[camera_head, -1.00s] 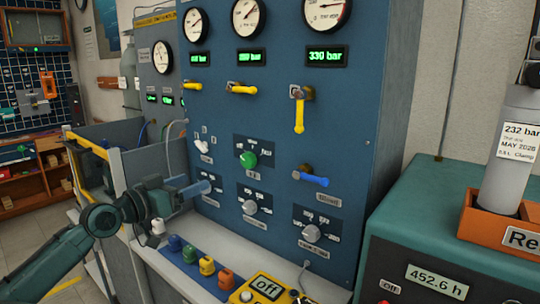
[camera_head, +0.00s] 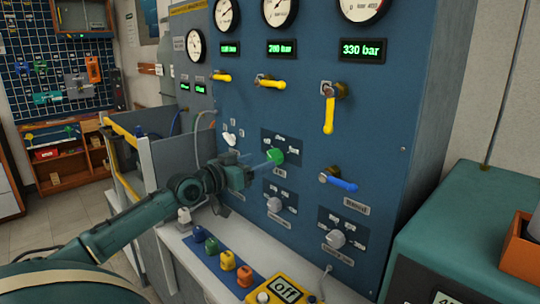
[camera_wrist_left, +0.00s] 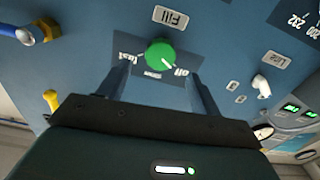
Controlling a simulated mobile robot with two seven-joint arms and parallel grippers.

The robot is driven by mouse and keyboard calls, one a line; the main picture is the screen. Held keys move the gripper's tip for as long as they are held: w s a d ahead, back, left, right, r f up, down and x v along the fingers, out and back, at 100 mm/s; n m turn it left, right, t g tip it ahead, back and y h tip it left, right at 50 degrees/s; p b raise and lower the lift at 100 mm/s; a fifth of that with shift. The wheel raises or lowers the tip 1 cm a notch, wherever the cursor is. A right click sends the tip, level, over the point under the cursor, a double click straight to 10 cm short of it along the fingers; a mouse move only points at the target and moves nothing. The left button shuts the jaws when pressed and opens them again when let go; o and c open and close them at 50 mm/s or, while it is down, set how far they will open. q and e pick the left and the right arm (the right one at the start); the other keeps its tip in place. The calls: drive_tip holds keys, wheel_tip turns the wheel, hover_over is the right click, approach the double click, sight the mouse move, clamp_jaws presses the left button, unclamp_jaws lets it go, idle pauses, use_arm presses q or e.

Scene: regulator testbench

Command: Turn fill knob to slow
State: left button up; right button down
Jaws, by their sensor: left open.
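The green fill knob (camera_head: 276,156) is on the blue panel, on a dark label plate with several position words. In the left wrist view the same knob (camera_wrist_left: 160,53) appears upside down under the "Fill" label, with "fast" to its left and "off" to its right. Its white mark points to the lower right, toward "off". The small word below it is hard to read. My left gripper (camera_head: 262,166) is open at the knob. In the left wrist view its fingers lie on either side, just short of the knob, with visible gaps. My right gripper is not in view.
Grey knobs (camera_head: 275,204) and (camera_head: 336,238) sit lower on the panel. A blue-handled valve (camera_head: 340,181) is to the right, and yellow-handled valves (camera_head: 329,112) are above. Several coloured blocks (camera_head: 228,260) and a yellow box (camera_head: 285,291) lie on the ledge below.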

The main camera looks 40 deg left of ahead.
sight(272, 157)
use_arm(q)
drive_tip(key=shift+w+d+p, duration=0.2)
drive_tip(key=shift+w+p, duration=0.15)
drive_tip(key=shift+w, duration=2.4)
drive_tip(key=shift+c, duration=0.5)
drive_tip(key=c, duration=0.9)
